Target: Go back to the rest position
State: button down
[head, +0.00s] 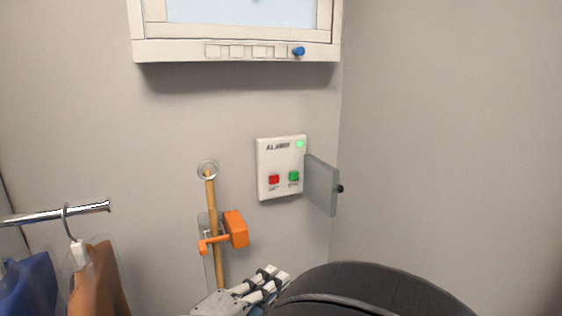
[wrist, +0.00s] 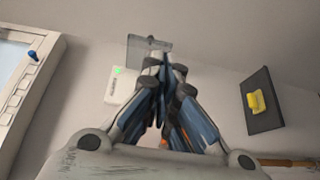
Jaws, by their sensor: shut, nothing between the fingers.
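My gripper (head: 268,282) is at the bottom middle of the head view, below the alarm box and to the right of the wooden pole. My arm's dark link hides part of the view beside it. In the wrist view my gripper (wrist: 163,62) is shut and empty, its fingertips pointing up toward the wall. The white alarm box (head: 281,167) has its clear cover (head: 321,186) swung open to the right. Its lamp glows green, above a red button (head: 273,180) and a green button (head: 294,176). The gripper appears apart from the box.
A white panel (head: 236,50) with a blue knob (head: 299,51) is above. A wooden pole (head: 211,190) with an orange clamp (head: 235,229) is on the wall. A rail (head: 55,213) holds garments (head: 97,280) at left. A yellow switch (wrist: 256,100) shows in the wrist view.

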jog(key=d+f+m+g+b, duration=0.1)
jog(key=d+f+m+g, duration=0.2)
jog(key=d, duration=0.8)
jog(key=s+d+f+m+g+b, duration=0.25)
jog(key=s+d+f+g, duration=0.25)
jog(key=s+d+g, duration=0.25)
jog(key=s+d+f+m+g+y+b, duration=0.2)
jog(key=s+d+f+y+b, duration=0.1)
jog(key=s+f+y, duration=0.25)
jog(key=s+a+f+m+t+y+b, duration=0.1)
jog(key=s+a+m+t+y+b, duration=0.1)
jog(key=s+a+m+t+y, duration=0.1)
jog(key=shift+s+a+f+y+b, duration=0.35)
jog(key=shift+s+a+y, duration=0.4)
jog(key=shift+y, duration=0.3)
